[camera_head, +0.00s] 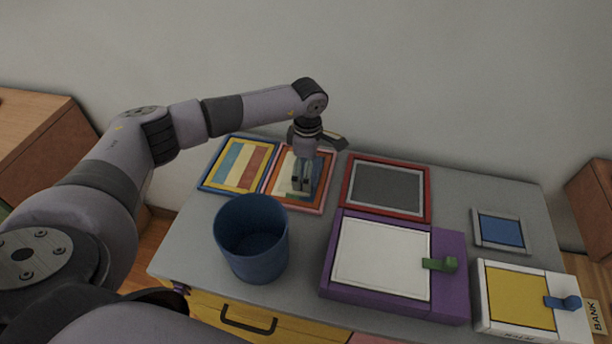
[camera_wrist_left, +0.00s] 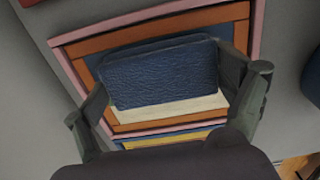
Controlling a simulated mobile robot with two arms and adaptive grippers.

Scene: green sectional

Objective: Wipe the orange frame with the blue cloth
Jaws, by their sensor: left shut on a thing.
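The orange frame (camera_head: 318,201) lies flat on the grey tabletop, between two other frames. It has a pinkish outer edge and also shows in the left wrist view (camera_wrist_left: 150,31). My left gripper (camera_head: 301,183) points down over the middle of it. In the left wrist view, my left gripper (camera_wrist_left: 172,95) has a finger at each side of the blue cloth (camera_wrist_left: 160,75) and is shut on it. The cloth is a folded, textured pad covering much of the frame's inner panel. I cannot tell whether it touches the panel. My right gripper is not in view.
A striped picture in a blue frame (camera_head: 207,183) lies left, a red frame (camera_head: 428,197) right. A blue bin (camera_head: 252,250) stands in front. A purple box (camera_head: 450,290), a yellow-panelled white box (camera_head: 520,297) and a small blue-panelled frame (camera_head: 500,231) fill the right. The wall is behind.

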